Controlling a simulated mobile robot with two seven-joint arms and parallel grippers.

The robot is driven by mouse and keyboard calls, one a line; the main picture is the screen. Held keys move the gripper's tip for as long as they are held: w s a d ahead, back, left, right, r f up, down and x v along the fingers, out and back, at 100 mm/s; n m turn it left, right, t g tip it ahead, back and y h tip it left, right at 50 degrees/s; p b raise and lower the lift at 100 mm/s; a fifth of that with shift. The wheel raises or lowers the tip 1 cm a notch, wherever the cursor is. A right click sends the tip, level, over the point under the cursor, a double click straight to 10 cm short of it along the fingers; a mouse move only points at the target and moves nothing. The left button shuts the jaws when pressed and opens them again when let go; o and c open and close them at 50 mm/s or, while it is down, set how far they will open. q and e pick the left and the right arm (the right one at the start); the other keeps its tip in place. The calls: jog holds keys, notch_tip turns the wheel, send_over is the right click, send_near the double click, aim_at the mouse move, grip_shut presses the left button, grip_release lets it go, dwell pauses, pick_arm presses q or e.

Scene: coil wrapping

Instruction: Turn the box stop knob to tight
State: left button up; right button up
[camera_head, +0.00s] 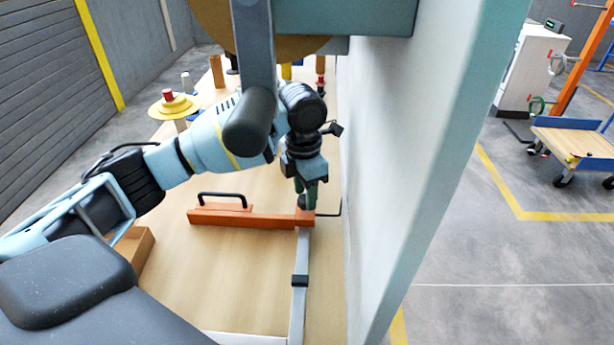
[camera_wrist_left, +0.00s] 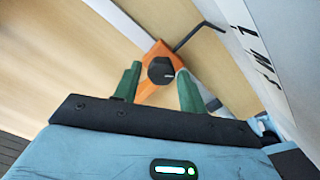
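The box stop is an orange bar (camera_head: 255,219) with a black handle (camera_head: 222,198), lying across a grey rail (camera_head: 299,262) on the wooden table. Its black knob (camera_wrist_left: 160,70) sits on the orange end piece in the left wrist view. My left gripper (camera_head: 306,194) points down over that end of the stop. In the wrist view its green fingers (camera_wrist_left: 157,77) are spread on either side of the knob, with gaps visible on both sides. I cannot tell the knob's setting or the exact finger height. My right gripper is not in view.
A pale wall panel (camera_head: 390,150) stands close to the right of my left gripper. A thin black bent rod (camera_wrist_left: 190,37) sticks out beside the knob. A yellow disc stand (camera_head: 174,107) is at the back left. The table left of the rail is mostly clear.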

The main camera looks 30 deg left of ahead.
aim_at(304, 197)
pick_arm(q)
jog(key=shift+o, duration=0.9)
jog(key=shift+f, duration=0.15)
jog(key=shift+s, duration=0.1)
notch_tip(304, 197, up, 6)
jog(key=shift+r, duration=0.15)
jog(key=shift+a+r, duration=0.1)
jog(key=shift+r, duration=0.65)
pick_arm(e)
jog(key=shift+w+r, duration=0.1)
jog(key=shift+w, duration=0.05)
